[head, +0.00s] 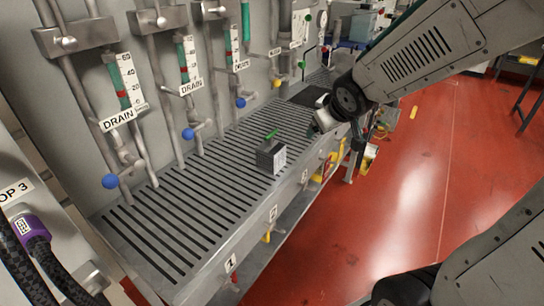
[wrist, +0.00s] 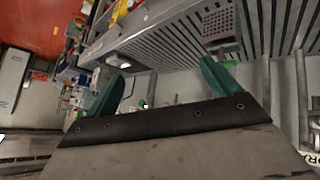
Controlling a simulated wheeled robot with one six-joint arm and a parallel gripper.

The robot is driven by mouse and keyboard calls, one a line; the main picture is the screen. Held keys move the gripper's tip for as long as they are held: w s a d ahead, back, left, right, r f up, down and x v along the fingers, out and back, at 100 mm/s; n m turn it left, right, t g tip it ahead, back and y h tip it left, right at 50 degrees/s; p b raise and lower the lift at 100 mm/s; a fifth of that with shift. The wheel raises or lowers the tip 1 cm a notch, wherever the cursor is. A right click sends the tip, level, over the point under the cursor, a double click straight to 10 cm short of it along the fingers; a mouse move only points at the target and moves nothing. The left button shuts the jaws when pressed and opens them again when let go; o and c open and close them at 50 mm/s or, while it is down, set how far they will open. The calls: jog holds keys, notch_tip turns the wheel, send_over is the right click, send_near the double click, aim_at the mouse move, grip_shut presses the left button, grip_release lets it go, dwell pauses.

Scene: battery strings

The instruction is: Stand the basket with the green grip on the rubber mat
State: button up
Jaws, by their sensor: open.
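The basket (head: 271,157) is a small grey box with a green grip (head: 272,134) on top. It stands on the slatted bench top in the head view. The rubber mat looks to be the black patch (head: 309,97) farther along the bench, beside my gripper and bare where it shows. My gripper (head: 317,127) is above the bench's front edge, beyond the basket and apart from it. In the wrist view its two teal fingers (wrist: 160,85) are spread with nothing between them. A grey perforated box (wrist: 220,24), seemingly the basket, shows at the top, beyond the right finger.
The slatted bench (head: 170,225) is clear on its near part. Pipes with gauges, DRAIN signs (head: 117,120) and blue knobs (head: 188,134) line the wall behind it. Yellow handles (head: 267,237) hang along its front. Open red floor (head: 415,190) lies to the right.

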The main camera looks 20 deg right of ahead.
jog(key=w+a+f+n+t+y, duration=0.2)
jog(key=w+f+y, duration=0.1)
jog(key=w+f, duration=0.3)
jog(key=n+y, duration=0.3)
jog(key=y, duration=0.4)
send_near(272, 147)
jog(key=x, duration=0.5)
jog(key=shift+a+r, duration=0.1)
jog(key=shift+r, duration=0.05)
jog(key=x, duration=0.7)
jog(key=shift+w+f, duration=0.15)
jog(key=shift+f, duration=0.1)
jog(key=shift+t, duration=0.3)
jog(key=c, duration=1.3)
jog(key=shift+o, duration=0.2)
